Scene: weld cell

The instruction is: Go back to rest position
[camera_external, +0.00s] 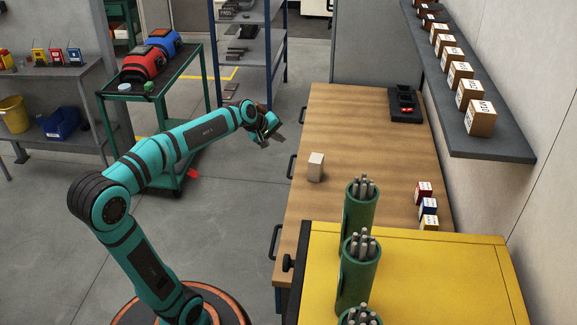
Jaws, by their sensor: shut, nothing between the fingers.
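My gripper (272,131) is at the end of my teal arm, which reaches up and to the right from its round base. The gripper hangs in the air just left of the wooden workbench (345,120), apart from it. It is small in this view; its fingers are shut with nothing held in them. A pale block (316,167) stands on the bench near its left edge, below and to the right of the gripper, not touching it.
A green cart (150,93) with red and blue machines stands behind the arm. Green tubes of rods (358,220) stand by the yellow cabinet top (440,270). Small boxes (424,192) and a black device (404,105) sit on the bench. A wall shelf (500,148) holds several cartons.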

